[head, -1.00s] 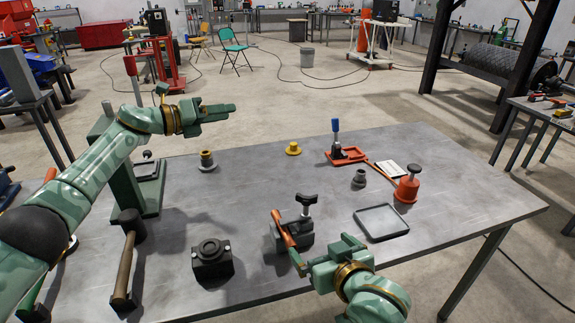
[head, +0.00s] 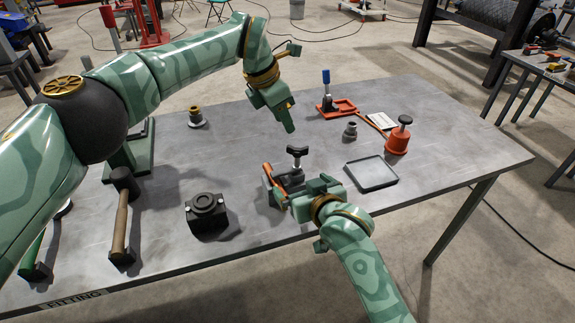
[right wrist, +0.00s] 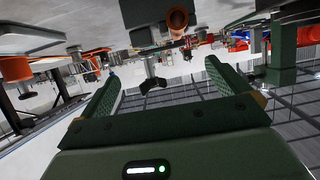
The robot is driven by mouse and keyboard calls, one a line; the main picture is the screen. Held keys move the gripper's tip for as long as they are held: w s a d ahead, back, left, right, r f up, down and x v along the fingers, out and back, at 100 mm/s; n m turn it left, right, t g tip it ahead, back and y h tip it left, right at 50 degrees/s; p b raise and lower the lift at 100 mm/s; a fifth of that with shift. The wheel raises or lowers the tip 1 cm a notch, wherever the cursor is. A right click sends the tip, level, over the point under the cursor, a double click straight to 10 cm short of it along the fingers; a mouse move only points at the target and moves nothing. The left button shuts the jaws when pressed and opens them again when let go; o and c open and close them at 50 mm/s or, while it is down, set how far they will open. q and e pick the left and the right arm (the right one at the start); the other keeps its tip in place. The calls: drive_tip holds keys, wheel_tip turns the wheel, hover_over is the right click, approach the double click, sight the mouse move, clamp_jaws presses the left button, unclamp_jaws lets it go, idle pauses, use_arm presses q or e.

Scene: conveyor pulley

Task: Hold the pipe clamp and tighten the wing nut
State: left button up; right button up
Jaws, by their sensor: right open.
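The pipe clamp (head: 268,186) is a dark grey block on the front middle of the table, with a copper-coloured pipe (head: 270,173) in it and a black wing nut (head: 297,152) standing up on top. My right gripper (head: 300,189) is open at the clamp's near side, partly hiding it. In the right wrist view the picture is upside down; the wing nut (right wrist: 153,82) shows between the spread fingers (right wrist: 162,70), and the pipe end (right wrist: 177,18) lies beyond. Nothing is gripped there. My left gripper (head: 288,122) points down above and behind the wing nut, apart from it; its jaw gap is not clear.
A black block with a round collar (head: 207,212) and a mallet (head: 122,215) lie to the left. A shallow grey tray (head: 371,174), a red pot with a black knob (head: 397,140) and a red toggle fixture (head: 335,108) are to the right. Table between is clear.

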sight(289, 174)
drive_tip(key=x, duration=1)
drive_tip(key=shift+w, duration=0.15)
drive_tip(key=c, duration=1.5)
drive_tip(key=o, duration=1)
drive_tip(key=shift+c, duration=0.9)
drive_tip(key=c, duration=0.6)
drive_tip(key=shift+f, duration=0.1)
